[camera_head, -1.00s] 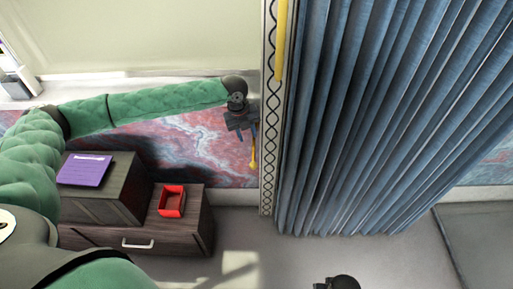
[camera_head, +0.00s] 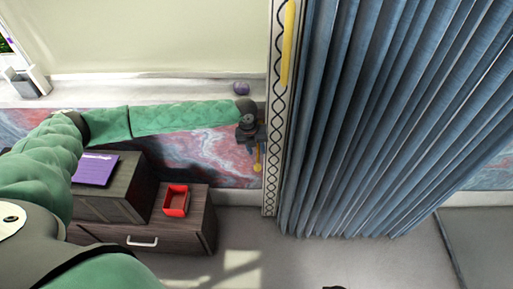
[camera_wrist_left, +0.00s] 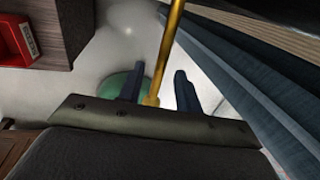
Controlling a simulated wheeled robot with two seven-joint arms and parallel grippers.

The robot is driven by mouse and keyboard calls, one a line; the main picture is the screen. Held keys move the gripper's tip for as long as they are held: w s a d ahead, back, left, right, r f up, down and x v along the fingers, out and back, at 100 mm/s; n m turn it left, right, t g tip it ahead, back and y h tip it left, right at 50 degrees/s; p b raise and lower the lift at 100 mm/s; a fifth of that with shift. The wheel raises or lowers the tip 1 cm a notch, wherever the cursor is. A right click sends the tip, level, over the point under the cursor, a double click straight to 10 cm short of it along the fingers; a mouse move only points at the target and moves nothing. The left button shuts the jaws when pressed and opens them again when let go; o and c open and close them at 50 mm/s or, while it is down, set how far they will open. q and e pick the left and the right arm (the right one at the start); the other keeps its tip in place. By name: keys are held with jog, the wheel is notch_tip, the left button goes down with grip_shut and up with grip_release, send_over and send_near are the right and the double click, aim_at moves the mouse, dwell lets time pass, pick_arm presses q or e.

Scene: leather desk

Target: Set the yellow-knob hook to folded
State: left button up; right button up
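My left gripper (camera_head: 252,146) is beside the left edge of the blue curtain, in front of the marbled wall panel. A thin yellow rod (camera_head: 257,162) shows just below it. In the left wrist view the golden rod (camera_wrist_left: 170,45) stands between the two blue-grey fingers of the left gripper (camera_wrist_left: 158,90), with a gap visible on each side. The fingers are apart. The rod's base is hidden by the gripper body, and its far end runs out of the picture. I cannot make out a separate knob or hook shape.
The blue curtain (camera_head: 370,120) hangs on the right, with a yellow strip (camera_head: 288,45) on its patterned border. A dark cabinet (camera_head: 185,225) holds a red box (camera_head: 176,201) and a purple book (camera_head: 95,169). A purple ball (camera_head: 241,88) sits on the ledge.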

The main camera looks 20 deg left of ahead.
pick_arm(q)
jog(key=shift+f, duration=0.35)
pick_arm(e)
jog(key=shift+f, duration=0.4)
pick_arm(q)
jog(key=shift+c, duration=0.4)
grip_shut()
jog(key=shift+f, duration=0.1)
